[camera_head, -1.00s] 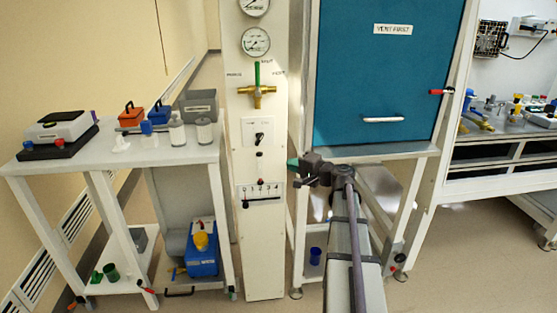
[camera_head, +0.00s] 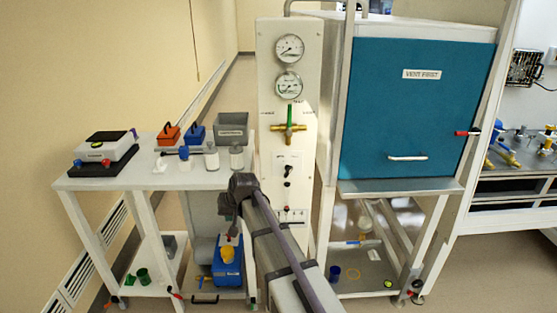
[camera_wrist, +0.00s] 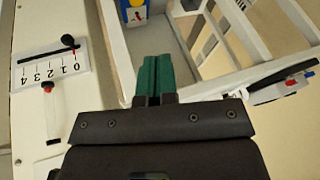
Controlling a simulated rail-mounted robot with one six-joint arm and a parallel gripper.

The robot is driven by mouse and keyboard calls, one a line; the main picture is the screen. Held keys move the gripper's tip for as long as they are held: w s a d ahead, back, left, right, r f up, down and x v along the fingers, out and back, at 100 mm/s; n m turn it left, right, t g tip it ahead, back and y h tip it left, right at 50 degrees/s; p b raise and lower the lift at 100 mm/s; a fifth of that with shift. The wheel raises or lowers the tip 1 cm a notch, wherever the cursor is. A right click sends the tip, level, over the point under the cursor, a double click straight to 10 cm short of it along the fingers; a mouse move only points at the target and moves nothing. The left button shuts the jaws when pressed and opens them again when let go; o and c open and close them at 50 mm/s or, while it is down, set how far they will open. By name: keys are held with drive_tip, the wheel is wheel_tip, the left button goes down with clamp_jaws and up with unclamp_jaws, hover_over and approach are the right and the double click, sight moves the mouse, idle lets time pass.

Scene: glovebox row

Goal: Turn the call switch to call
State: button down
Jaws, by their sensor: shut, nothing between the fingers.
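A small black switch (camera_head: 288,172) sits on a white plate midway up the tall white panel (camera_head: 266,140). Its lettering is too small to read, so I cannot confirm that it is the call switch or which position it points to. My gripper (camera_wrist: 154,60) has green fingers closed together with nothing between them. In the wrist view it is to the right of the panel's numbered scale (camera_wrist: 50,66), apart from it. In the head view my arm reaches up in front of the panel's lower left, and the fingertips are hidden.
A black knob (camera_wrist: 68,41) is at the scale's 0 end. Above the switch are a brass valve (camera_head: 289,127) with a green handle and two gauges. A white cart (camera_head: 85,180) with boxes and jars stands left; a blue-fronted cabinet (camera_head: 400,120) stands right.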

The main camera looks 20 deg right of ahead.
sight(288, 172)
drive_tip(key=w+d+r+n+t+h+p, duration=0.1)
drive_tip(key=d+r+h, duration=0.3)
drive_tip(key=r+h, duration=0.25)
drive_tip(key=w+d+r+n+h+p, duration=0.1)
drive_tip(key=d+r+n+h, duration=0.1)
drive_tip(key=d+r+h, duration=0.35)
drive_tip(key=d+f+h+b, duration=0.1)
drive_tip(key=d+b, duration=0.1)
drive_tip(key=d, duration=0.1)
drive_tip(key=w+d+f+b, duration=0.1)
drive_tip(key=d+f+b, duration=0.1)
drive_tip(key=d, duration=0.1)
drive_tip(key=w+d+f+h+b, duration=0.1)
drive_tip(key=d+f+b, duration=0.1)
drive_tip(key=d, duration=0.1)
drive_tip(key=shift+w+d+h, duration=0.2)
drive_tip(key=shift+d+h, duration=0.1)
drive_tip(key=shift+d, duration=0.1)
